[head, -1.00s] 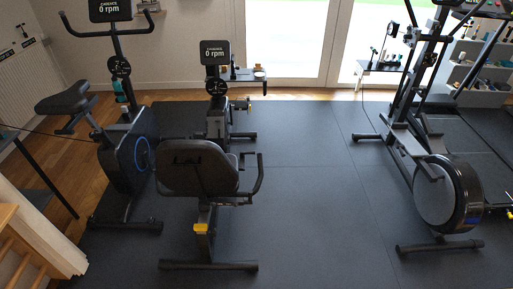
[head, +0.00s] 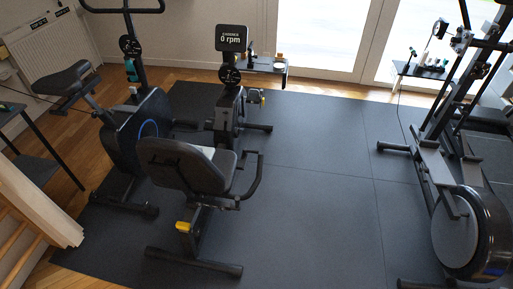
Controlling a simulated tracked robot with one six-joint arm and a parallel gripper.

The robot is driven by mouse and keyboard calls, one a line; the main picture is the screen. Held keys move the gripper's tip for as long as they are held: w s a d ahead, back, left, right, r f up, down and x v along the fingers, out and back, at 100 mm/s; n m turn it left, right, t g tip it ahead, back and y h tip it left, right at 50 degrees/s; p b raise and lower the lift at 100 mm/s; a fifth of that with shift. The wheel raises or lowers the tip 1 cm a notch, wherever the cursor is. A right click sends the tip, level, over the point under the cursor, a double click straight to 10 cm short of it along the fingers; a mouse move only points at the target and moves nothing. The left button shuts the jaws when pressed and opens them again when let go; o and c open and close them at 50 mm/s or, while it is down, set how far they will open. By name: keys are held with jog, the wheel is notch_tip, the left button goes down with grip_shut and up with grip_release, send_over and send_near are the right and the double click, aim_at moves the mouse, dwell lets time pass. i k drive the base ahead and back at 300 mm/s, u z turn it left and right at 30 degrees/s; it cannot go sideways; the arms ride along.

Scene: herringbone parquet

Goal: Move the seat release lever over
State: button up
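A recumbent exercise bike stands left of the middle in the head view, its black seat (head: 186,164) with the backrest toward me. A yellow lever (head: 183,226), which looks like the seat release lever, sits low under the seat at the near end of the frame. Its exact angle is too small to tell. The bike's console (head: 231,38) reads 0 rpm at the far end. My gripper is not in view.
An upright bike (head: 132,140) stands close on the left. An elliptical trainer (head: 463,215) stands on the right. The dark mat (head: 320,215) between the recumbent bike and the elliptical is clear. A wooden railing (head: 35,225) is at the lower left.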

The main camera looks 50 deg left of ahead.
aim_at(245, 150)
jog(key=u, duration=0.2)
jog(key=i, duration=0.85)
jog(key=u, duration=0.5)
jog(key=i, duration=0.75)
jog(key=u, duration=0.7)
jog(key=i, duration=0.6)
jog(key=u, duration=1.05)
jog(key=i, duration=0.85)
jog(key=u, duration=0.5)
